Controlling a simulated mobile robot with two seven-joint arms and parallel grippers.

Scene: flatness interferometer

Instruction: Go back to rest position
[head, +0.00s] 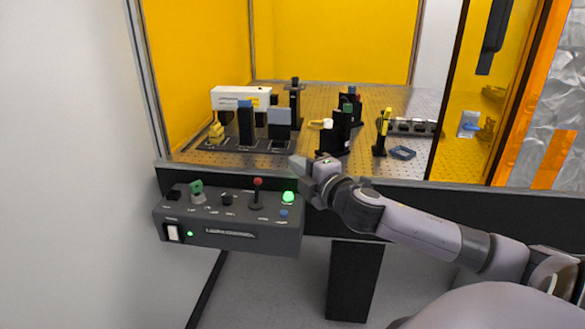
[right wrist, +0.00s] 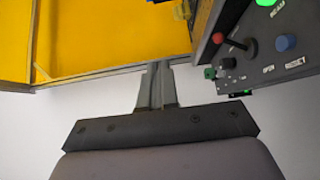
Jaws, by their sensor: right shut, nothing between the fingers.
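My right gripper (head: 300,168) is at the end of the right arm, which comes in from the right. It is just above the right end of the grey control box (head: 235,240), near the lit green button (head: 288,197). In the right wrist view its fingers (right wrist: 157,82) are together with nothing between them. The control box also shows in that view (right wrist: 232,68), at the upper right and apart from the fingers. My left gripper is not in view.
The box carries a red-topped lever (head: 258,182), a blue button (head: 283,213) and a green key-like switch (head: 196,188). Behind it, a perforated optical table (head: 375,100) holds several optical mounts inside a yellow enclosure (head: 330,40). A white wall (head: 65,150) stands at left.

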